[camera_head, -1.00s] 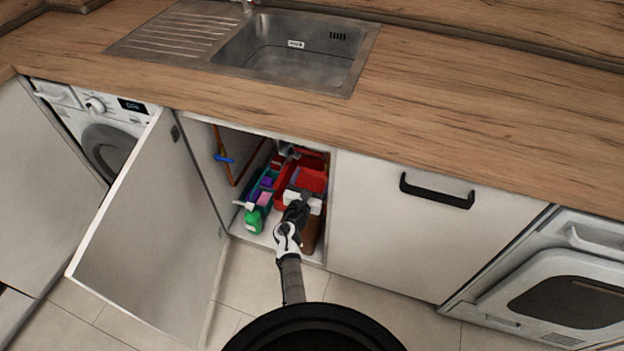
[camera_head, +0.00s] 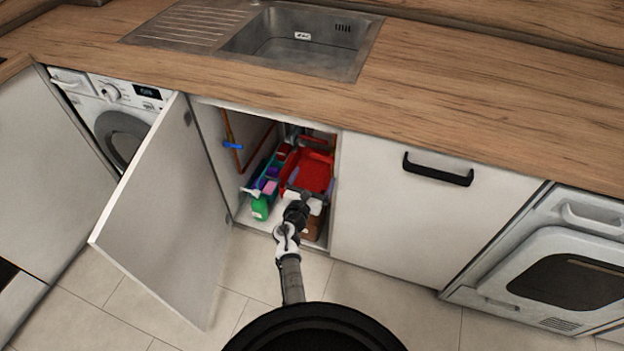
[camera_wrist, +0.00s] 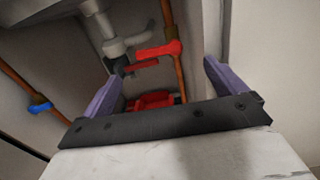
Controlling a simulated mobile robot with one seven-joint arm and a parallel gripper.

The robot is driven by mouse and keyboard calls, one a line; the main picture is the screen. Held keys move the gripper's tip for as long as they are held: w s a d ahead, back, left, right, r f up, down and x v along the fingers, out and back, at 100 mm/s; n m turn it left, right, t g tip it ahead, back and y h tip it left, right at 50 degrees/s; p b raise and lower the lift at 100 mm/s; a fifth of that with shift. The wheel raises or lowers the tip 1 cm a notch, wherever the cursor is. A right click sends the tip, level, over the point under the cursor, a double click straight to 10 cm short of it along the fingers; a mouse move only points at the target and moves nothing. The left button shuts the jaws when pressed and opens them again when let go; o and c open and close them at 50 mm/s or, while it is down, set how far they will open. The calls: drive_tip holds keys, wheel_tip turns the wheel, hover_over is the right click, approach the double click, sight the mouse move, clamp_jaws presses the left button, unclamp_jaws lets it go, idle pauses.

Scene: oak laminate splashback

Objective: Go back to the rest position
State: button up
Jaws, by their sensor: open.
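My gripper (camera_head: 306,188) is at the opening of the cupboard under the sink, in front of a red container (camera_head: 312,172). In the wrist view my gripper (camera_wrist: 160,85) has its two purple fingers wide apart with nothing between them. Beyond them a red object (camera_wrist: 153,100) lies deeper in the cupboard. My arm reaches forward from the bottom middle of the head view and hides part of the cupboard floor.
The white cupboard door (camera_head: 165,215) stands open on the left. A green bottle (camera_head: 260,208) and a brown item (camera_head: 313,228) stand near the cupboard's front. Pipes with a red valve (camera_wrist: 158,50) and a blue valve (camera_wrist: 40,107) run inside. Floor tiles (camera_head: 390,310) in front are clear.

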drive_tip(key=shift+w+a+r, duration=0.15)
drive_tip(key=shift+a, duration=0.1)
